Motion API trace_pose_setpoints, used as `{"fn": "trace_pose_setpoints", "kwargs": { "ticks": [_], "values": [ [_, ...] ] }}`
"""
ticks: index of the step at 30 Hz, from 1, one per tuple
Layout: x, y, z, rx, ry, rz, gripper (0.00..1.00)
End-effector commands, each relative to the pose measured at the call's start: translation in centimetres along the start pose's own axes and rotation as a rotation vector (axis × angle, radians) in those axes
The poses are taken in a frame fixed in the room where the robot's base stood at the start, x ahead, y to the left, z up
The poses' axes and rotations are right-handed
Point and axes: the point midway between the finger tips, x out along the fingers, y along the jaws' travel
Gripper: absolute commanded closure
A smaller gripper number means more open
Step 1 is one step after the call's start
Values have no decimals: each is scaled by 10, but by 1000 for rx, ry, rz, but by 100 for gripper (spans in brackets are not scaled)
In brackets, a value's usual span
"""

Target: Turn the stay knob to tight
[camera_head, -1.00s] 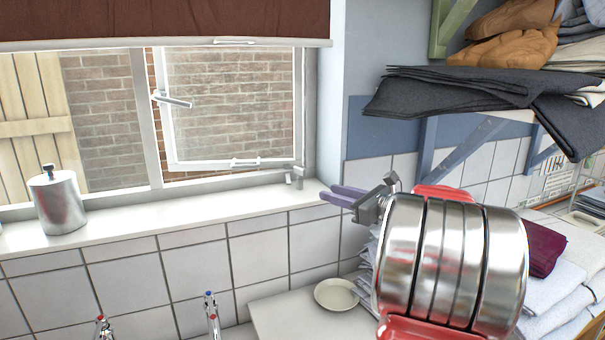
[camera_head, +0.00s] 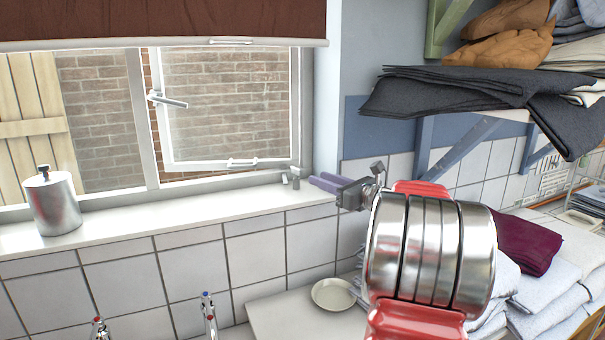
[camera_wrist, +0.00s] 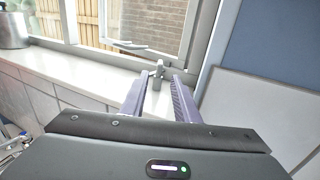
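The stay knob (camera_head: 291,177) appears to be the small grey metal piece at the right end of the window's lower frame, above the sill. It also shows in the wrist view (camera_wrist: 158,70), where it lies between the fingertips in the picture. A pale stay bar (camera_head: 243,162) runs along the bottom of the window sash (camera_head: 228,110), which has a lever handle (camera_head: 168,100). My gripper (camera_head: 315,182) is just right of the knob, purple fingers pointing at it. In the wrist view my gripper (camera_wrist: 157,84) is open and empty. I cannot tell whether it touches the knob.
A metal canister (camera_head: 53,203) stands at the left of the white sill (camera_head: 150,208). A dark blind (camera_head: 160,20) hangs above. Right are a shelf bracket (camera_head: 458,148), dark folded cloth (camera_head: 450,92) and towels (camera_head: 550,280). The sill between canister and knob is clear.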

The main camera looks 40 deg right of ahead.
Motion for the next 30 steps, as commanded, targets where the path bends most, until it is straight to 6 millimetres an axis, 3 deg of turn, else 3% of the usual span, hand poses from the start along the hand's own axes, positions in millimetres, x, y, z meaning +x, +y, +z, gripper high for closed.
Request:
{"fn": "trace_pose_setpoints", "kwargs": {
  "ticks": [15,21,30],
  "values": [
    [77,0,0,-1,0,1,72],
    [88,0,1,-1,-1,-1,72],
    [88,0,0,-1,0,-1,75]
  ]
}}
